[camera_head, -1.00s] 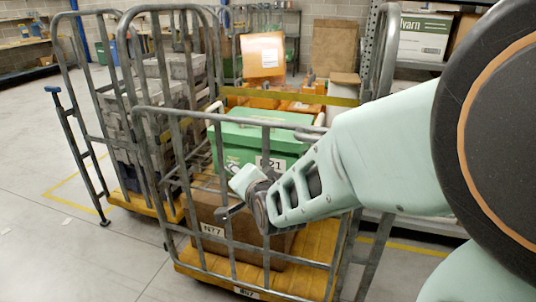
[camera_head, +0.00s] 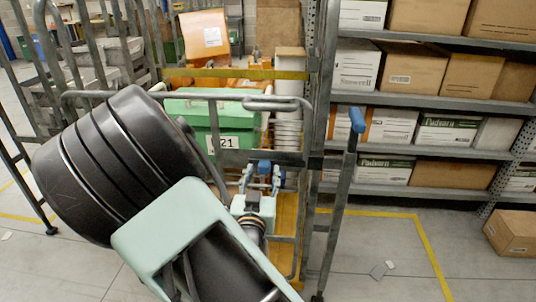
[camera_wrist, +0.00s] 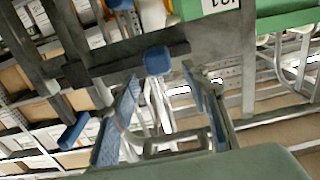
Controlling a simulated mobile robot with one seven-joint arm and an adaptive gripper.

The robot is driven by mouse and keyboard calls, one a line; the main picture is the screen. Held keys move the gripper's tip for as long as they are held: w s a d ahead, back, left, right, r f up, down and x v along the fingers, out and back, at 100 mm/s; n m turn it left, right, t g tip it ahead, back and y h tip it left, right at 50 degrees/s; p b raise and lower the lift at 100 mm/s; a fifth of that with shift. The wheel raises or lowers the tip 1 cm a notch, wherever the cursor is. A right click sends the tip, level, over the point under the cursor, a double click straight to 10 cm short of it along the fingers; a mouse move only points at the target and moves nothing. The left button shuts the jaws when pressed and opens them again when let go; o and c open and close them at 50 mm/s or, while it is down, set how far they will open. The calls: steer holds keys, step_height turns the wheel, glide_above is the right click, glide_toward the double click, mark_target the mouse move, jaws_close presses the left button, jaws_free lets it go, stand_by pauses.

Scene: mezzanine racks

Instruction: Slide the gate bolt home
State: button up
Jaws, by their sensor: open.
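The gate bolt shows in the wrist view as a dark bar (camera_wrist: 112,66) with a blue knob (camera_wrist: 157,60) on it. The knob also shows small and partly hidden in the head view (camera_head: 264,165), at the cage's front gate (camera_head: 233,157). My gripper (camera_wrist: 163,78) is open, with its two fingers apart on either side of the knob near their tips. I cannot tell whether either finger touches it. My arm hides much of the gate's left part.
A blue-ended grey post (camera_head: 357,120) stands just right of the gate. A green crate (camera_head: 196,118) is inside the cage. Shelves of boxes (camera_head: 405,72) stand at the right. A carton (camera_head: 512,232) lies on the floor. The floor in front of the shelves is mostly clear.

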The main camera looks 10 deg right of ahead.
mark_target(265, 159)
steer(key=b+x, duration=0.1)
steer(key=x, duration=0.9)
steer(key=shift+c, duration=0.6)
jaws_close()
